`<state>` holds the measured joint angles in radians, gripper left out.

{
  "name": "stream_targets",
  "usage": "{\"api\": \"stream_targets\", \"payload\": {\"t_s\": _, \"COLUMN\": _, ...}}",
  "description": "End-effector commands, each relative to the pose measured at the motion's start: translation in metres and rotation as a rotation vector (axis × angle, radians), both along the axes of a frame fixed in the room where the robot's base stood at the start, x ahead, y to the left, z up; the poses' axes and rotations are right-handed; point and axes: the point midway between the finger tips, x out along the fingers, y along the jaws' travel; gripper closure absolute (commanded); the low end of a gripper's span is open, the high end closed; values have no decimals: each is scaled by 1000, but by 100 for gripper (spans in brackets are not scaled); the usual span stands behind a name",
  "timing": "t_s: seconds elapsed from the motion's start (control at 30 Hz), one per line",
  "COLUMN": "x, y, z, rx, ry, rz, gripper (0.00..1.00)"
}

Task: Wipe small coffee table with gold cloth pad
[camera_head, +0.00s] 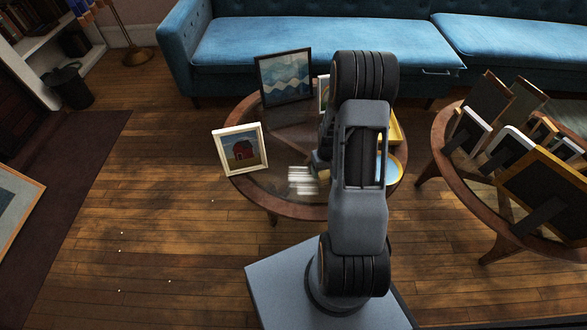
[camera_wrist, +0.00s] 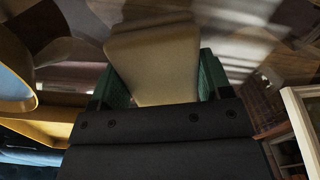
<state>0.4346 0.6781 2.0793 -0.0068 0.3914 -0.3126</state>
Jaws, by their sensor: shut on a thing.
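The small coffee table (camera_head: 262,192) is round, with a brown wooden rim and a dark glossy top. It stands in front of the blue sofa in the head view. My gripper (camera_wrist: 158,78) has green fingers, shut on the sides of the gold cloth pad (camera_wrist: 153,50). The pad looks pale beige-gold and sticks out beyond the fingers over the glossy tabletop (camera_wrist: 235,60) in the wrist view. I cannot tell whether the pad touches the top. Pale streaks lie on the tabletop left of the arm.
A white-framed barn picture (camera_head: 240,149) stands at the table's left edge, and a dark-framed wave picture (camera_head: 286,77) at the back. A yellow-rimmed round thing (camera_head: 397,163) sits right of my arm. A second table (camera_head: 439,150) full of frames stands right. Floor at left is clear.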

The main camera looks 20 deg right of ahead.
Motion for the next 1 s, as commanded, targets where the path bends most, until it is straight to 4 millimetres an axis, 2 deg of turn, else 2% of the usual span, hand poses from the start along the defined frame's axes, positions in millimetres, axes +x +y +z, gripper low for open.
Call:
{"api": "stream_targets", "payload": {"t_s": 0.1, "x": 0, "y": -7, "z": 0, "rx": 0, "ry": 0, "rz": 5, "gripper": 66}}
{"api": "stream_targets", "payload": {"t_s": 0.17, "x": 0, "y": -7, "z": 8, "rx": 0, "ry": -1, "rz": 9, "gripper": 66}}
{"api": "stream_targets", "payload": {"t_s": 0.2, "x": 0, "y": -6, "z": -2, "rx": 3, "ry": 7, "rz": 9, "gripper": 66}}
{"api": "stream_targets", "payload": {"t_s": 0.3, "x": 0, "y": -8, "z": 13, "rx": 0, "ry": 0, "rz": 7, "gripper": 66}}
{"api": "stream_targets", "payload": {"t_s": 0.7, "x": 1, "y": -6, "z": 49, "rx": -1, "ry": -1, "rz": 11, "gripper": 66}}
{"api": "stream_targets", "payload": {"t_s": 1.0, "x": 2, "y": -4, "z": 65, "rx": 0, "ry": 0, "rz": 16, "gripper": 66}}
